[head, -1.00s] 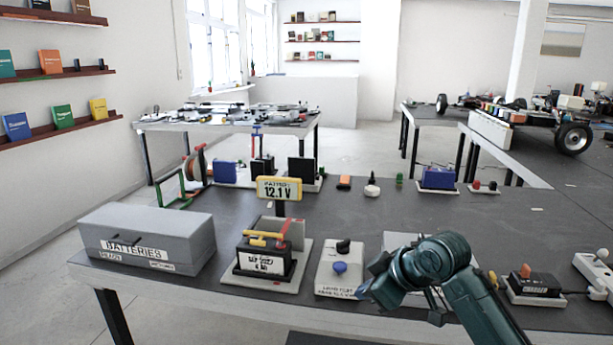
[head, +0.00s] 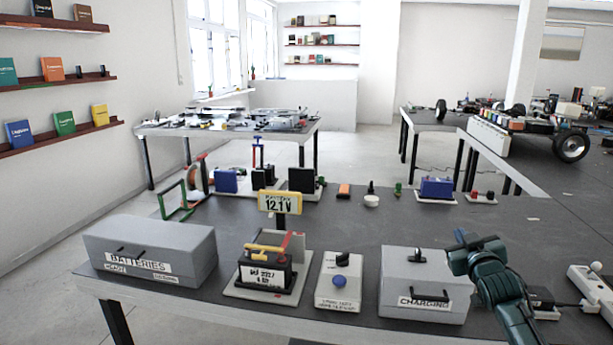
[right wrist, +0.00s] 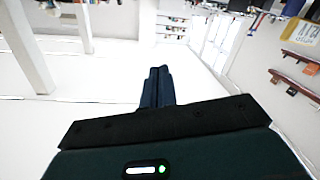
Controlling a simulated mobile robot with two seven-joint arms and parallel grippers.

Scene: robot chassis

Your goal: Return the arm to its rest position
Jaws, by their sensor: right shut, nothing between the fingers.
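My right arm comes in from the lower right in the head view. Its right gripper (head: 462,238) is raised over the table, at the right end of the grey charging box. In the right wrist view the right gripper (right wrist: 157,75) has its two dark fingers pressed together, with nothing between them. Behind the fingers that view shows pale floor, walls and shelves, tilted. My left arm and gripper are not in view.
The dark table (head: 400,228) holds a batteries box (head: 150,250), a battery on a tray (head: 265,272), a switch block (head: 340,283) and the charging box (head: 425,285). A power strip (head: 592,290) lies at right. A wheeled chassis (head: 530,127) stands behind.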

